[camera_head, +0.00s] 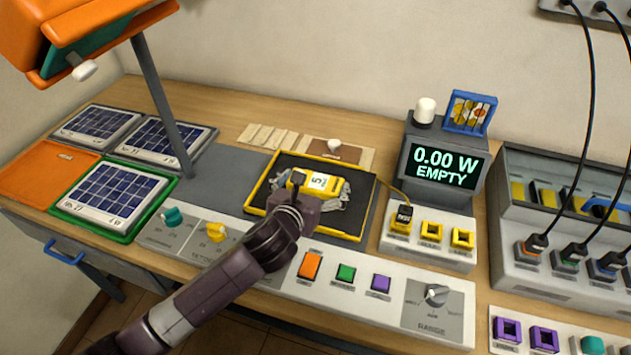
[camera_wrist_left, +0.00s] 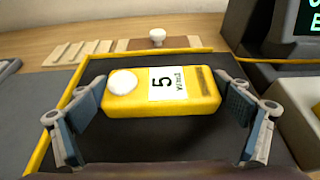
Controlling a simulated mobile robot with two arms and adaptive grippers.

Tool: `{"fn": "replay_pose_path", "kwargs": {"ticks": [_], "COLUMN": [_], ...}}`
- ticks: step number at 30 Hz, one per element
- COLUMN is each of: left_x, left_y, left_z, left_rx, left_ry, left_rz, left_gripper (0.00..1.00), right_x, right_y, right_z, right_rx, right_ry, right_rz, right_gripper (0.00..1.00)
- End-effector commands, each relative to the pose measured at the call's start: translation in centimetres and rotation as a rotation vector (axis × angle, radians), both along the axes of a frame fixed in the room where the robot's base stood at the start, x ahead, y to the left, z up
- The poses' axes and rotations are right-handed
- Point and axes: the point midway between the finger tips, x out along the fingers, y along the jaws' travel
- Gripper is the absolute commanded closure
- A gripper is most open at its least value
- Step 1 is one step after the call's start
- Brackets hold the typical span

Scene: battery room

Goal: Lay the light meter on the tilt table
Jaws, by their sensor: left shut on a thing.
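The light meter (camera_head: 322,182) is a yellow block with a white dome and a label reading 5. It also shows in the left wrist view (camera_wrist_left: 188,103), lying level with its dome and label up. My left gripper (camera_head: 310,190) is shut on it, one finger pad at each end; the fingers also show in the wrist view (camera_wrist_left: 162,115). The tilt table (camera_head: 358,205) is a dark panel with yellow edging, directly beneath the meter; its dark surface shows in the wrist view (camera_wrist_left: 160,150). Whether the meter touches the panel I cannot tell. My right gripper is out of view.
A display (camera_head: 441,168) reading 0.00 W EMPTY stands right of the panel, with yellow sockets (camera_head: 432,231) before it. Solar panels (camera_head: 112,192) lie at the left, below an orange lamp head (camera_head: 70,35) on a grey post. A control strip (camera_head: 345,275) runs along the front.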

Motion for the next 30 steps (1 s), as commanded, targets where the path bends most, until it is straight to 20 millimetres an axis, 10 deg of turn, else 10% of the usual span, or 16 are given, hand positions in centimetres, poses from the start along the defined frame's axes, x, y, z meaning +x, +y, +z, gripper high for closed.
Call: {"fn": "replay_pose_path", "kwargs": {"ticks": [5,6,7,20,30], "left_x": [0.0,0.0,0.0,-0.4,-5.4], "left_y": [0.0,0.0,0.0,0.1,1.8], "left_z": [-0.2,-0.2,-0.2,0.2,2.4], "left_rx": [0.001,0.001,0.001,0.001,0.001], "left_ry": [-0.001,0.000,0.000,0.000,-0.001], "left_rz": [0.000,0.000,0.000,0.000,-0.002], "left_gripper": [0.35,0.03,0.00,0.00,0.00], "right_x": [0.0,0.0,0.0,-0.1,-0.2], "right_y": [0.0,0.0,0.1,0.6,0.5], "right_z": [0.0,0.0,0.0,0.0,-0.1], "right_rx": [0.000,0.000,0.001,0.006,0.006], "right_ry": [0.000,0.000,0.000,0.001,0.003], "right_rz": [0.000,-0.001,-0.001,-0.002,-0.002], "right_gripper": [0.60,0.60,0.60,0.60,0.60]}}
